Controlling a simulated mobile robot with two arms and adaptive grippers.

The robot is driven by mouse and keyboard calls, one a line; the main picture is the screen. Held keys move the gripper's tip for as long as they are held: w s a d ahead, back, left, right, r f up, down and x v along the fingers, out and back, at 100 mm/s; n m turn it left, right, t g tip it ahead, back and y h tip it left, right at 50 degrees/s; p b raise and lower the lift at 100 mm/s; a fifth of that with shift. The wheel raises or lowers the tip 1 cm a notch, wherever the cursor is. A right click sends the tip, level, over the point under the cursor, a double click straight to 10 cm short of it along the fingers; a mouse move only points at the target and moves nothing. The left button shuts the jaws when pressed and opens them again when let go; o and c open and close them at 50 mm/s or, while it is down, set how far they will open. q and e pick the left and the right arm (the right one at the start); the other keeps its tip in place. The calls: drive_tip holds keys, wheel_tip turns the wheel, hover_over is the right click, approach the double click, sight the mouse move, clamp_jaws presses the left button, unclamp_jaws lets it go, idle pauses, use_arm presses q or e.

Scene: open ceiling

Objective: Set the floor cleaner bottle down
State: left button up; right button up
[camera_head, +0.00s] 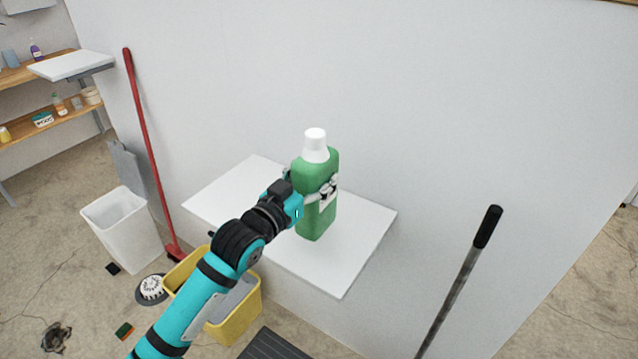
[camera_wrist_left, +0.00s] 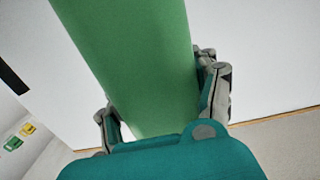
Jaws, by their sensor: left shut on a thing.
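The floor cleaner bottle (camera_head: 316,221) is green with a white cap and a pale label, and it stands close to upright at the white wall shelf (camera_head: 358,262). My left gripper (camera_head: 325,193) is shut around the bottle's middle. In the left wrist view the green bottle (camera_wrist_left: 135,60) fills the space between the two fingers of my left gripper (camera_wrist_left: 162,100). The bottle's base appears over the shelf top; I cannot tell whether it touches. Part of the label is hidden by a finger. My right gripper is not in view.
The shelf top is otherwise bare. A red broom (camera_head: 148,150) leans on the wall at left, and a dark-gripped handle (camera_head: 462,275) stands at right. Stocked wooden shelves (camera_head: 40,122) are far left.

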use_arm(q)
wheel_tip(320, 180, down, 3)
drive_tip(key=shift+p, duration=0.55)
drive_tip(key=shift+f, duration=0.1)
drive_tip(key=o, duration=1.3)
drive_tip(key=shift+f, duration=0.3)
drive_tip(key=o, duration=0.4)
drive_tip(key=shift+o, duration=0.2)
drive_tip(key=shift+r, duration=0.1)
drive_tip(key=b+v, duration=0.2)
drive_tip(key=v, duration=1)
drive_tip(key=shift+s+r, duration=0.1)
